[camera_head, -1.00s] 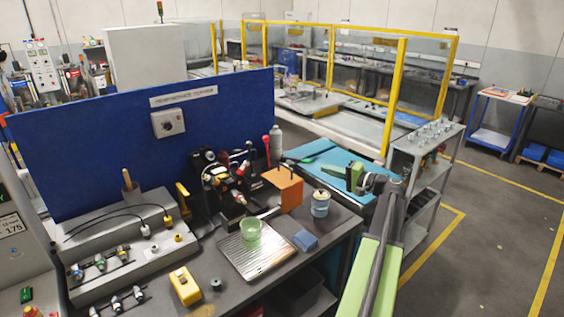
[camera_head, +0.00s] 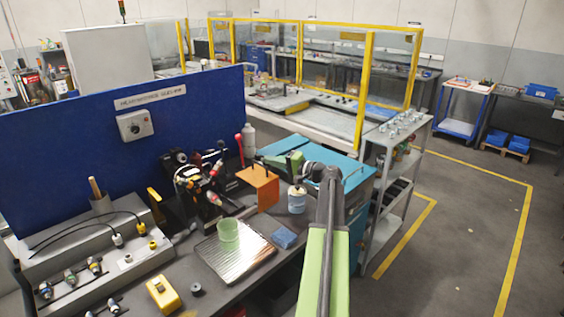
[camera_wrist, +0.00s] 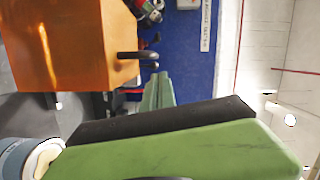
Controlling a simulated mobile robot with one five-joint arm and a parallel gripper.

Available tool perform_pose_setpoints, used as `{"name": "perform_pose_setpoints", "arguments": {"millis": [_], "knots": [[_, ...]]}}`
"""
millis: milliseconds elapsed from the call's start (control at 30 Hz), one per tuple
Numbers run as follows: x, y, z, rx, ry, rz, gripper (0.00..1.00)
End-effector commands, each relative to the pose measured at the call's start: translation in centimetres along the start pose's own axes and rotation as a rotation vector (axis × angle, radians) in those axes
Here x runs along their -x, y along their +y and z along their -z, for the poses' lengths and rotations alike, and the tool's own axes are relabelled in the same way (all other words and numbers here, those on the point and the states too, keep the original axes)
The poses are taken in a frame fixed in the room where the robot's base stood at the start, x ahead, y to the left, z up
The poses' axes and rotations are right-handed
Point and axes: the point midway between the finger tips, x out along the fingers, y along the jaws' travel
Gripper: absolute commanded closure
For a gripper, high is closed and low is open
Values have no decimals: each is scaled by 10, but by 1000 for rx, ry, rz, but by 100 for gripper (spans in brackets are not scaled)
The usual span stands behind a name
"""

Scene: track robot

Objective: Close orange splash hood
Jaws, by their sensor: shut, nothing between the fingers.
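The orange splash hood (camera_head: 262,188) sits on the dark bench beside a black machine with red and metal parts. In the wrist view the hood (camera_wrist: 65,45) fills the upper left, with a black handle (camera_wrist: 140,56) projecting from its right side. My gripper (camera_head: 288,162) has green fingers, is shut and empty, and is just right of and behind the hood in the head view. In the wrist view my gripper (camera_wrist: 160,92) has its finger ends just below the handle in the picture; I cannot tell whether they touch it.
A blue jar with a pale lid (camera_head: 296,200) stands right of the hood, close to my arm. A metal tray (camera_head: 250,260) holds a green cup (camera_head: 228,235). A blue cloth (camera_head: 284,238) lies nearby. A blue panel (camera_head: 60,150) stands behind the bench.

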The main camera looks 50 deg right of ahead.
Motion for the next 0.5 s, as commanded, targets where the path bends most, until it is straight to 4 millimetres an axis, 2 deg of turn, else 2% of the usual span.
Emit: {"name": "perform_pose_setpoints", "arguments": {"millis": [33,133,500], "knots": [[-1,1,-8,0,0,0,100],[-2,0,-14,0,0,0,100],[-4,0,-16,0,-1,0,100]]}}
